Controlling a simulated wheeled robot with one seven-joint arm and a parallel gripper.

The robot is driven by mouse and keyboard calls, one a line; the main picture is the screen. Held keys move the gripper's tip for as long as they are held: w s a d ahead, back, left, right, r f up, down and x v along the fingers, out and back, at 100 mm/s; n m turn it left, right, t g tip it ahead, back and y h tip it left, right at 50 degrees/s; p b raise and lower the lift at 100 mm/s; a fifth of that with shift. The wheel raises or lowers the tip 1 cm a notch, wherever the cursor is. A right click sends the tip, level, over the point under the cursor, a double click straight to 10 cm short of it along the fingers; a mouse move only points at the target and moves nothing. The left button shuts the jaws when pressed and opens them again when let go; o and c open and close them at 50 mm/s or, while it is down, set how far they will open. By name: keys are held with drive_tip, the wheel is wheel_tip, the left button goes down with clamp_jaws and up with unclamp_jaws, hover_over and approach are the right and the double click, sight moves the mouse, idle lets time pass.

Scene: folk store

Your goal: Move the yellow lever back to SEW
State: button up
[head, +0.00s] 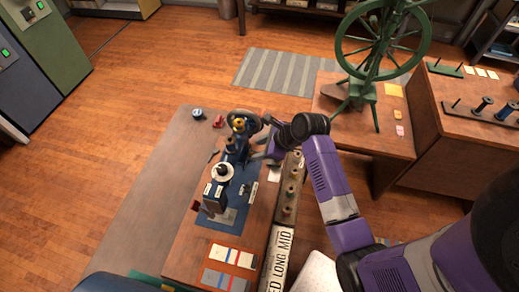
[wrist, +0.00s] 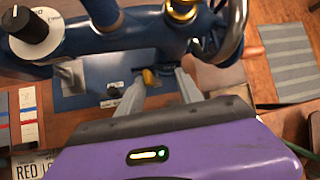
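The yellow lever (wrist: 149,77) is a small knob low on the near side of the blue sewing machine (wrist: 130,33), above its bed. The machine also shows in the head view (head: 235,152), where I cannot make out the lever. My gripper (wrist: 160,80) is open, its two grey fingers reaching toward the machine. The lever shows between the fingertips, nearer the left one; I cannot tell whether they touch. In the head view, my gripper (head: 263,146) is at the machine's right side. A SEW mark is not readable.
The sewing machine stands on a wooden table (head: 180,262) with coloured swatches (head: 232,257) at the front. A long rack of spools (head: 287,205) runs along the right, under my arm. A green spinning wheel (head: 380,50) stands on a table behind. Floor at left is clear.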

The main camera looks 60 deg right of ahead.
drive_tip(key=d, duration=0.2)
drive_tip(key=w+d, duration=0.1)
drive_tip(key=shift+w+f, duration=0.1)
drive_tip(key=shift+f, duration=0.3)
idle(0.5)
drive_tip(key=shift+a, duration=0.15)
drive_tip(key=shift+s+a+r, duration=0.15)
drive_tip(key=shift+s+a, duration=0.05)
drive_tip(key=shift+a, duration=0.05)
idle(0.4)
drive_tip(key=v, duration=0.8)
idle(0.5)
idle(0.9)
